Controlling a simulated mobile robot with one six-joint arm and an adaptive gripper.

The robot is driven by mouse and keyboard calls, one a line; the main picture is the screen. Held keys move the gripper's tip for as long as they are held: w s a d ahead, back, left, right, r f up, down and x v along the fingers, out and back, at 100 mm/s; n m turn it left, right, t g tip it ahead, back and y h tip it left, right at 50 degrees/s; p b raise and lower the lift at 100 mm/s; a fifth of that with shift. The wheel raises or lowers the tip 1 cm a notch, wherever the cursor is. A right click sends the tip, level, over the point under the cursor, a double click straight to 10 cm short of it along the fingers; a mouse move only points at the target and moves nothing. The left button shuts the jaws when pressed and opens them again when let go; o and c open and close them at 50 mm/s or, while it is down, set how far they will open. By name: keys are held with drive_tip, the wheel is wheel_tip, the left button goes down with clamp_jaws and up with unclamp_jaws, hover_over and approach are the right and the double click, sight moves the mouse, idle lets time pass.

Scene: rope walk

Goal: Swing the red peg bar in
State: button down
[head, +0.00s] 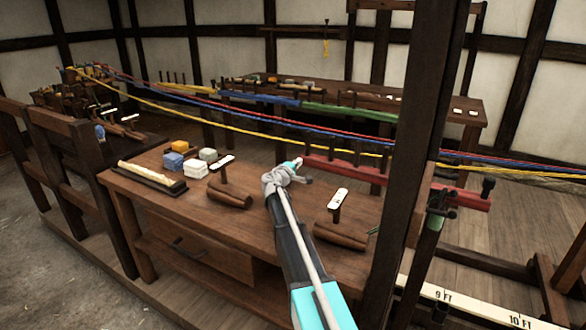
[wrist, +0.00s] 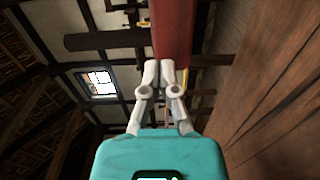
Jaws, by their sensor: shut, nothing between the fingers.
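The red peg bar (head: 340,170) runs from near my gripper rightward, behind a dark wooden post, to a dark upright fitting (head: 437,208). Dark pegs stand on it. In the wrist view the red bar (wrist: 172,30) lies straight ahead of the fingertips. My gripper (wrist: 167,68) is shut and empty, with its fingers together close to the bar. In the head view my gripper (head: 296,172) is at the bar's left end. I cannot tell whether the fingers touch the bar.
A dark post (head: 424,120) stands in front of the bar. Blue, red and yellow ropes (head: 220,112) stretch across above it. Green (head: 345,116) and blue (head: 260,98) bars lie behind. A workbench (head: 190,222) with blocks and wooden tools stands below my arm.

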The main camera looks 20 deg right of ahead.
sight(307, 154)
drive_tip(key=shift+w+d, duration=0.45)
drive_tip(key=shift+d, duration=0.1)
drive_tip(key=w+d+g, duration=0.1)
drive_tip(key=w+d, duration=0.1)
drive_tip(key=w+d+m+g+h, duration=0.1)
drive_tip(key=w+d, duration=0.1)
drive_tip(key=d, duration=0.1)
drive_tip(key=shift+w+d+m, duration=0.2)
drive_tip(key=shift+w+m, duration=0.05)
drive_tip(key=shift+m, duration=0.05)
drive_tip(key=shift+s+a, duration=0.15)
drive_tip(key=shift+v, duration=3.6)
drive_tip(key=shift+f, duration=0.1)
